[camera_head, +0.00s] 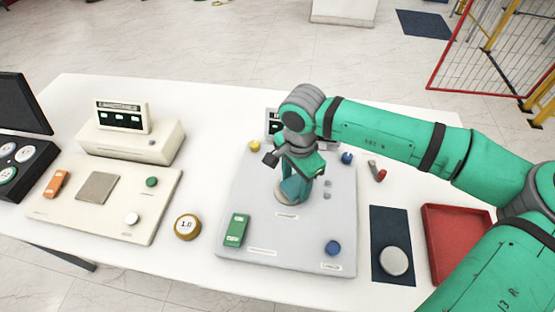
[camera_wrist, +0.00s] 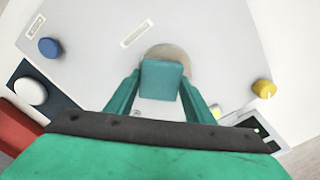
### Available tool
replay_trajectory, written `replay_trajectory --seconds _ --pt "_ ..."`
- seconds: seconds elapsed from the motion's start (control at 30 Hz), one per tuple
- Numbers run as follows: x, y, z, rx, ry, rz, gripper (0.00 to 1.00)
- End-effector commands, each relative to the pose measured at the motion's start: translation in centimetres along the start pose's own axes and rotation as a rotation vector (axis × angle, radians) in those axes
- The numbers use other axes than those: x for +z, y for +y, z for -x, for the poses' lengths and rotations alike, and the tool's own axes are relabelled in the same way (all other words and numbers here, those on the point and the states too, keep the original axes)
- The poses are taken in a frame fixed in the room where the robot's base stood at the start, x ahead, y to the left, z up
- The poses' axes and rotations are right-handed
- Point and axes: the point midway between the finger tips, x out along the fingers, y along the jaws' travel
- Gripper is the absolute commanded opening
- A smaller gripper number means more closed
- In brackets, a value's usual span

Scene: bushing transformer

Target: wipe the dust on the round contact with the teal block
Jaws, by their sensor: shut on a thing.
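My gripper (camera_wrist: 160,88) is shut on the teal block (camera_wrist: 161,80), with one finger on each side of it. In the head view the teal block (camera_head: 293,190) points down from my gripper (camera_head: 297,176) at the round contact (camera_head: 281,188). The round contact is a flat greyish-tan disc on the grey panel, and it also shows behind the block in the wrist view (camera_wrist: 168,51). The block covers much of the disc. I cannot tell whether the block touches it. Dust is not clear on the part that shows.
The grey panel (camera_head: 290,236) carries a green switch (camera_head: 236,230), blue knobs (camera_head: 333,247) and a yellow knob (camera_head: 254,145). A dark mat with a white disc (camera_head: 394,262) and a red tray (camera_head: 455,235) lie to the right. A round 1.0 weight (camera_head: 187,227) stands left of the panel.

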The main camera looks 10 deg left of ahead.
Motion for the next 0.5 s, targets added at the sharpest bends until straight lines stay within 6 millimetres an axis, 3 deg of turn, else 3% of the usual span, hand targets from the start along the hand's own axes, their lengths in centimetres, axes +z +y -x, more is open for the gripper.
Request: replay_trajectory --seconds 0.5 --pt "3.1 -3.1 0.0 0.0 -0.002 -0.006 0.27"
